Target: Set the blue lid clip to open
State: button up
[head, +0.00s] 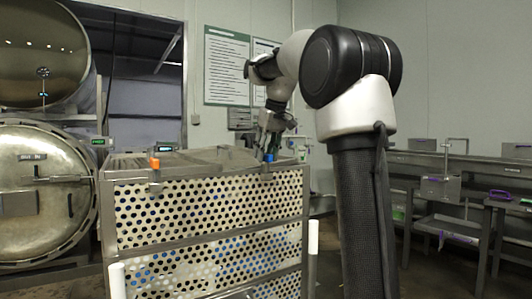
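The blue lid clip (269,157) is a small blue piece at the top front edge of the perforated metal crate (306,190), near its right end. My gripper (270,144) points down right above the blue clip, close to it or touching it; I cannot tell which. The fingers are small and partly overlap the clip in this view, so their opening is unclear. The clip's exact position, open or closed, is too small to make out.
An orange clip (154,163) sits on the same crate edge at the left. A grey lid (200,157) covers the crate. Large round autoclave doors (40,190) stand at the left. Metal tables (450,172) with small bins stand at the right.

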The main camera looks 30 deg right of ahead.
grip_shut()
jog(key=shift+m, duration=0.3)
jog(key=m+h, duration=0.1)
jog(key=m, duration=0.2)
jog(key=shift+d+m+h, duration=0.1)
jog(key=shift+m+h, duration=0.3)
jog(key=m+g+h, duration=0.1)
jog(key=m, duration=0.3)
jog(key=shift+s+d, duration=0.1)
jog(key=shift+d, duration=0.05)
jog(key=m, duration=0.2)
jog(key=m+g+h, duration=0.1)
jog(key=m, duration=0.2)
jog(key=shift+s+d+h, duration=0.1)
jog(key=shift+h, duration=0.2)
jog(key=shift+s+m+g, duration=0.2)
jog(key=shift+m+g, duration=0.9)
jog(key=shift+m, duration=1.1)
